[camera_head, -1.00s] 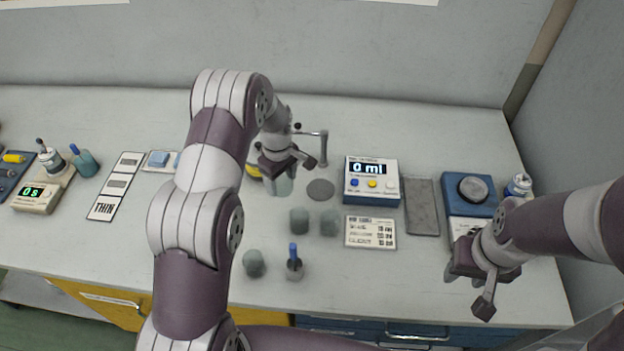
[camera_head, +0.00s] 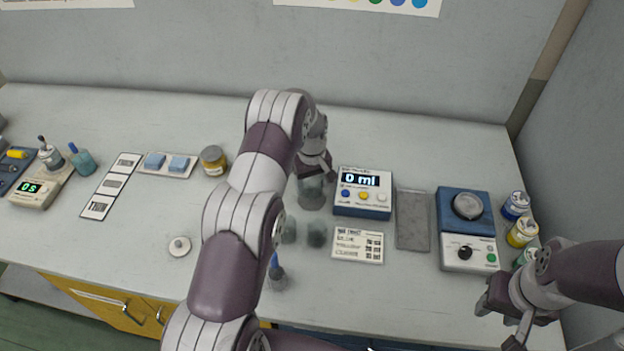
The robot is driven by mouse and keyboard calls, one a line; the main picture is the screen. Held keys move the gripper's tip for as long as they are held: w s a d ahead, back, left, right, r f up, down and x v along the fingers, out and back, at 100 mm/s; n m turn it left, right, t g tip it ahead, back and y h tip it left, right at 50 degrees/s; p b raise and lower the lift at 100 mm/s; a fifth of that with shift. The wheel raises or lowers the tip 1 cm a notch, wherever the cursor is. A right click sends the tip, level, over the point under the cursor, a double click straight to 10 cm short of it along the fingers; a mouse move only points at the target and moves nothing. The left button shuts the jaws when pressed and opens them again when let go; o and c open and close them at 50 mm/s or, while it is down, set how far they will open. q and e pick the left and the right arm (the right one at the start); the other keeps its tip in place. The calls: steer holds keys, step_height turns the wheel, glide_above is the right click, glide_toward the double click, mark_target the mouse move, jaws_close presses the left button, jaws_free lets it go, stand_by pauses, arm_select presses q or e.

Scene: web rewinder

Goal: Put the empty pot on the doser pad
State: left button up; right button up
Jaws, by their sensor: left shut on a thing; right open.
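The empty pot (camera_head: 312,194) is a greenish-grey translucent cup just left of the doser. My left gripper (camera_head: 314,172) is shut on its upper part from above. The pot stands upright over the spot of the round grey doser pad, which it hides; I cannot tell whether it touches the pad. The doser (camera_head: 362,193) is a white and blue box reading "0 ml". My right gripper (camera_head: 502,312) is open and empty at the bench's front right.
A recipe card (camera_head: 358,245), grey tray (camera_head: 412,220) and blue stirrer unit (camera_head: 466,228) lie to the right. My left arm hides part of the bench.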

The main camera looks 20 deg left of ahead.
arm_select(q)
steer(key=shift+f+b, duration=0.45)
steer(key=shift+f, duration=0.65)
steer(key=shift+f+b, duration=0.3)
steer(key=shift+f, duration=0.1)
steer(key=o, duration=1.2)
steer(key=shift+o, duration=0.5)
steer(key=shift+r, duration=0.1)
step_height(320, 180, up, 11)
steer(key=p, duration=0.7)
steer(key=shift+s, duration=0.1)
